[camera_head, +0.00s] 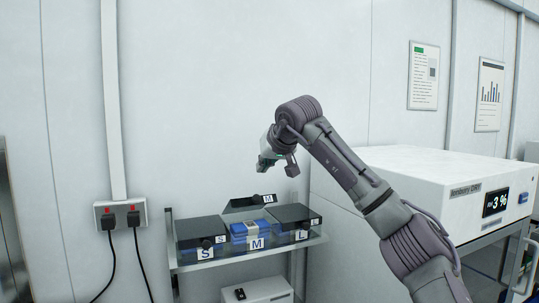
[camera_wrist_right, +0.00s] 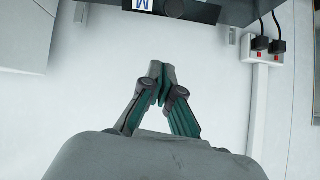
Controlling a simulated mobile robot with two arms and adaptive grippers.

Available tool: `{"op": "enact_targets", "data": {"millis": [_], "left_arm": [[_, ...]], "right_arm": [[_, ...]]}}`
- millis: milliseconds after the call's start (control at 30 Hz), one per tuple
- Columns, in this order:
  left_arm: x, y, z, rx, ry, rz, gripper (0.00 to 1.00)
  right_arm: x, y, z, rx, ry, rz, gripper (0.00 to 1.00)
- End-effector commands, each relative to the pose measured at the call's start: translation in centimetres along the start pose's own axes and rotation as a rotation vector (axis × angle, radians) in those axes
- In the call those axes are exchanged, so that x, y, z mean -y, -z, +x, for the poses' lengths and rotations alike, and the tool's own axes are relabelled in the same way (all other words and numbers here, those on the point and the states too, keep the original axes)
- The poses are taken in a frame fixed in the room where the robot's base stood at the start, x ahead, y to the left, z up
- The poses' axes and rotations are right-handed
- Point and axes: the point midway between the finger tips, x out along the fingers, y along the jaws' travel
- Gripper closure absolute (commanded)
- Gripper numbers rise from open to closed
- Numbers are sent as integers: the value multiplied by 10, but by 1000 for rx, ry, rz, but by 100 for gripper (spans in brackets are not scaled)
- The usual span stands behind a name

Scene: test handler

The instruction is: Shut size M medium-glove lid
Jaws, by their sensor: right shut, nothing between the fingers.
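The medium-glove box (camera_head: 251,231), marked M, sits in the middle of a wall shelf, with blue packs showing inside it. Its dark lid (camera_head: 243,204), also marked M, stands raised at the back. My right gripper (camera_head: 273,166) is above the lid, apart from it, and shut with nothing in it. In the right wrist view the gripper's fingertips (camera_wrist_right: 160,82) are together, and a dark panel with an M label (camera_wrist_right: 143,5) shows at the top edge. My left gripper is not in view.
The S box (camera_head: 203,236) stands left of M and the L box (camera_head: 294,219) right of it, both with dark lids down. A white dry cabinet (camera_head: 420,180) stands at right. A wall socket (camera_head: 121,213) with two plugs is left of the shelf.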

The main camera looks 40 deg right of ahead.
Motion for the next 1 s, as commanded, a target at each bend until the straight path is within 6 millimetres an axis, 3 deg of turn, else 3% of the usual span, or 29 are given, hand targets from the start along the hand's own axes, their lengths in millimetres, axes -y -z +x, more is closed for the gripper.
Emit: {"op": "enact_targets", "data": {"millis": [200,500,1000], "left_arm": [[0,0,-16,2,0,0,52],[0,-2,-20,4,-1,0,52],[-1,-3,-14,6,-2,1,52]], "right_arm": [[0,-4,42,2,-1,-2,100],[0,-36,47,-2,1,0,100],[0,-42,49,-11,4,1,100]]}}
